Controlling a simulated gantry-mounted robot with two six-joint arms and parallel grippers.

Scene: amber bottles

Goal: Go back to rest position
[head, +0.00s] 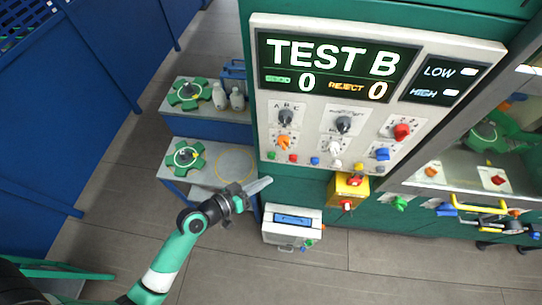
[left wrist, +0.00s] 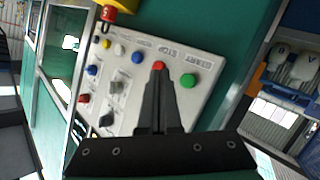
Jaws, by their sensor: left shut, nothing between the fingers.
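My left gripper (head: 266,183) is shut and empty in the head view, at the end of my teal and white left arm. It is in the air in front of the machine, below the left part of its control panel (head: 350,22). In the left wrist view the closed fingers (left wrist: 159,70) point toward the panel (left wrist: 205,68), and their tips overlap the red button (left wrist: 158,66). I cannot tell whether they touch it. A green button (left wrist: 189,80) is beside them. My right gripper is not in view.
The panel display reads TEST B. A yellow box with a red knob (head: 347,189) and a white box with a blue screen (head: 292,224) are low on the machine's front. Shelves at left hold green round parts (head: 186,158) and bottles (head: 220,96). The grey floor (head: 400,270) is clear.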

